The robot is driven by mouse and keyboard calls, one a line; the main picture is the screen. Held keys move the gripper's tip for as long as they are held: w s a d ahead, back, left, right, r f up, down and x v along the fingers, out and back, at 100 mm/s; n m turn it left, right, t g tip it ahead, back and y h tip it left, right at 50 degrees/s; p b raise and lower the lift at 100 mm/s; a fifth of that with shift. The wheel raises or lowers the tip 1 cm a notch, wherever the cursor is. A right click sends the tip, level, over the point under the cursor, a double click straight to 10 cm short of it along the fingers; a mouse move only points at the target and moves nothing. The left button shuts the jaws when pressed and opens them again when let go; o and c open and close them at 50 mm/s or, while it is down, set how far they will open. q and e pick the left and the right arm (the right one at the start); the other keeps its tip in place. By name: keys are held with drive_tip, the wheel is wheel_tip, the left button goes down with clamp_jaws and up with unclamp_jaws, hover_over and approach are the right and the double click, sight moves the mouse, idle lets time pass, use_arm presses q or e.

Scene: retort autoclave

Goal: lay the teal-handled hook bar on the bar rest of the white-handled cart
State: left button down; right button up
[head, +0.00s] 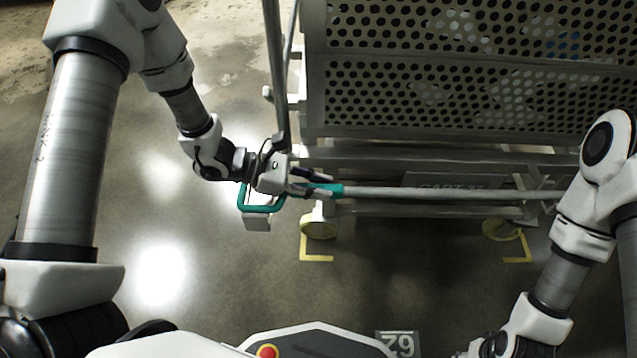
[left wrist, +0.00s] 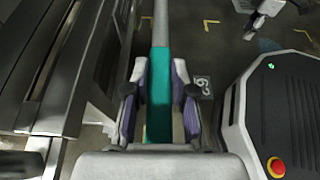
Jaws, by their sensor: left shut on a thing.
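The hook bar (head: 430,193) is a long grey rod with a teal handle (head: 262,207) that has a loop at its left end. My left gripper (head: 325,184) is shut on the teal handle. In the left wrist view the teal grip (left wrist: 160,95) lies between the two fingers, and the rod runs away from them. The bar is held about level in front of the cart (head: 400,150), a metal frame with a plate reading CART. I cannot tell its bar rest or handle colour for sure. My right gripper (head: 490,348) is at the bottom right, its fingers unclear.
A perforated basket (head: 420,65) stands on the cart. Yellow floor marks (head: 316,258) lie under its wheels. A floor sign (head: 398,344) is near my base.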

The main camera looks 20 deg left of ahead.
use_arm(q)
drive_tip(key=shift+f, duration=0.25)
idle(0.3)
drive_tip(key=c, duration=0.9)
unclamp_jaws()
drive_tip(key=v, duration=1.2)
